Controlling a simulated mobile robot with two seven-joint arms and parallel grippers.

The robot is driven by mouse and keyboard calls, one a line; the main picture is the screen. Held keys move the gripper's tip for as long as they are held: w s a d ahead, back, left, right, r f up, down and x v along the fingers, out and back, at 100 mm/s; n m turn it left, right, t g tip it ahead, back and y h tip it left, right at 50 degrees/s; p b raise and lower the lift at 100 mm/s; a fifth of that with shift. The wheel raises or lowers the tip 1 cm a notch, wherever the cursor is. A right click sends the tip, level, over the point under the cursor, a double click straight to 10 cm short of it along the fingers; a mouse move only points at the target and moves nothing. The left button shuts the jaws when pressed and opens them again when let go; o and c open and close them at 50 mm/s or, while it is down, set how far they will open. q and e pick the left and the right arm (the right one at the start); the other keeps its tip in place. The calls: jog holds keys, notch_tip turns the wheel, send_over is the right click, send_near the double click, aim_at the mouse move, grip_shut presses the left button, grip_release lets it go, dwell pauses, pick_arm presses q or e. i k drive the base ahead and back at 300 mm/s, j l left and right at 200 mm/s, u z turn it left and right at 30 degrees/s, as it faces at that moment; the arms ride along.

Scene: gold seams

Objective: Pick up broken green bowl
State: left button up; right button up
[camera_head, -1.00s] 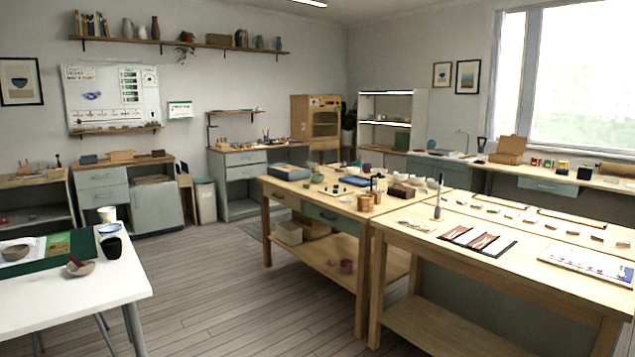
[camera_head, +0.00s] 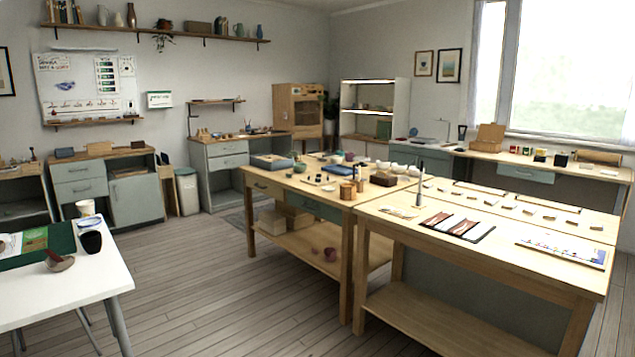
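I cannot clearly make out a broken green bowl. A small greenish round object (camera_head: 300,167) sits on the middle wooden table (camera_head: 262,182); it is too small to tell whether it is a bowl or broken. A grey-brown bowl (camera_head: 62,265) with a reddish stick in it stands on the white table (camera_head: 85,284) at the left, beside a green mat (camera_head: 62,237). Neither of my grippers shows in the head view.
A dark cup (camera_head: 91,242) and a white cup (camera_head: 85,207) stand on the white table. A second wooden table (camera_head: 482,257) at the right carries small pieces and flat sheets. Open wooden floor (camera_head: 190,290) lies between the white table and the wooden tables.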

aim_at(296, 168)
jog(key=i+u, duration=0.4)
jog(key=i, duration=4.15)
jog(key=j, duration=0.1)
